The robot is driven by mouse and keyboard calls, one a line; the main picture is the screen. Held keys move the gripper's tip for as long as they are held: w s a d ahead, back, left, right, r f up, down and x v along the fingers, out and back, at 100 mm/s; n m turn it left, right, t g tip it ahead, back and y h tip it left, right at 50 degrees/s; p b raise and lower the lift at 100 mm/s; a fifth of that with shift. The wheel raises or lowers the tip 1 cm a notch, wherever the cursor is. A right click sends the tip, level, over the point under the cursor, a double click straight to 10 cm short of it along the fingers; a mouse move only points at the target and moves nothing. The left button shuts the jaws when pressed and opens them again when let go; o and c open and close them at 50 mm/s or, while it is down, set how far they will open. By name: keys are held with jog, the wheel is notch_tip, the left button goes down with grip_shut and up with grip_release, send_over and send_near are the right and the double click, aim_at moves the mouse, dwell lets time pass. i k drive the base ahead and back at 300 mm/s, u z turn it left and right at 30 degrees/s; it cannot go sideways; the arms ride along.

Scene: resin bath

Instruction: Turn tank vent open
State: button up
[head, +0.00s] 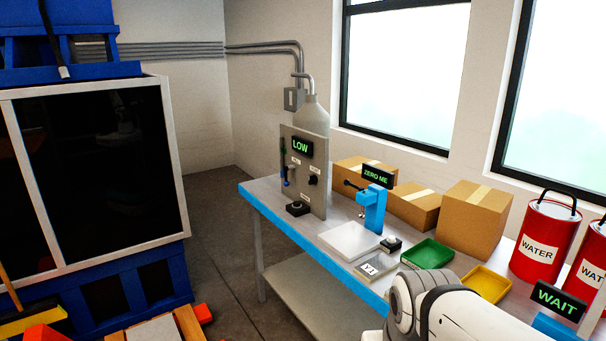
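A grey tank (311,116) with a narrow neck and a pipe above it stands at the far end of the workbench. In front of it is an upright grey panel (304,208) with a display (301,147) reading LOW in green. The panel carries a black knob (313,180), a dark lever with a blue part (290,172) at its left edge, and small white labels too small to read. I cannot tell which control is the tank vent, nor its setting. My gripper is out of view; only a white link of my arm shows at the lower right.
The blue-edged workbench (262,207) holds a blue stand (372,209) with a ZERO ME display, a white plate (349,240), green (428,253) and yellow (486,284) trays, cardboard boxes (473,218) and red WATER drums (541,243). Bare floor (222,270) lies left of the bench.

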aim_at(312, 179)
jog(key=u, duration=0.15)
jog(key=i, duration=1.2)
jog(key=u, duration=0.8)
jog(key=i, duration=0.4)
jog(key=u, duration=0.35)
